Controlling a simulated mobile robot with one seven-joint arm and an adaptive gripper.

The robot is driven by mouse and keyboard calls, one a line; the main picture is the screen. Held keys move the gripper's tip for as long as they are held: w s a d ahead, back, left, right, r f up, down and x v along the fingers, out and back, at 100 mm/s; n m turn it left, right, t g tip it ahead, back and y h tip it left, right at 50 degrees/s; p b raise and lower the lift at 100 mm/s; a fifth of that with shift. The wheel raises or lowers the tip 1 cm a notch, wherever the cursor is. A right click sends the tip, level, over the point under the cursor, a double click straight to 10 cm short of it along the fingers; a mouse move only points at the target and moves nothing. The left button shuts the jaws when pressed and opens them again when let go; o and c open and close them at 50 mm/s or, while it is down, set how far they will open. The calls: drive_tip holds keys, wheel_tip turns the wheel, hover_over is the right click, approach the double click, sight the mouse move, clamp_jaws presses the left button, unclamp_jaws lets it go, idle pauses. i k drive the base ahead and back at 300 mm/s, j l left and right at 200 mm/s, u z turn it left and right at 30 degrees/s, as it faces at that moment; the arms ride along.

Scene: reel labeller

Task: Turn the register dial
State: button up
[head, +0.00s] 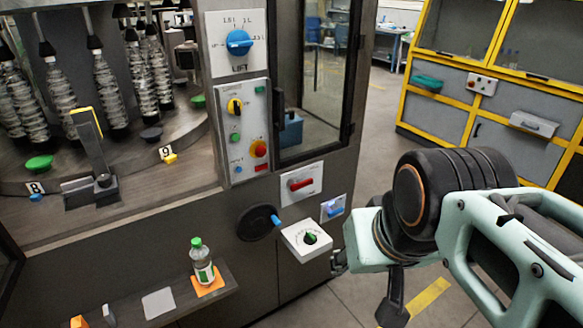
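A white square plate with a small dark and green knob (311,238) sticks out from the lower front of the machine. Its printed scale is too small to read, so I cannot confirm that it is the register dial. A larger blue dial marked LIFT (239,42) is on the upper white panel. My gripper (365,280) is at the lower right, right of the white plate and apart from the knob. Dark finger parts show below and left of its pale green body. The arm hides much of it, and its opening is unclear.
A black handwheel (259,223) with a blue handle is left of the plate. A bottle (202,262) stands on the lower-left shelf. Open floor lies right of the machine.

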sight(311, 239)
drive_tip(key=i+j+z, duration=0.1)
drive_tip(key=i, duration=0.35)
drive_tip(key=i+j+z, duration=0.1)
drive_tip(key=i, duration=0.35)
drive_tip(key=i+j, duration=0.25)
drive_tip(key=i, duration=0.35)
drive_tip(key=k, duration=0.2)
drive_tip(key=l+z, duration=0.05)
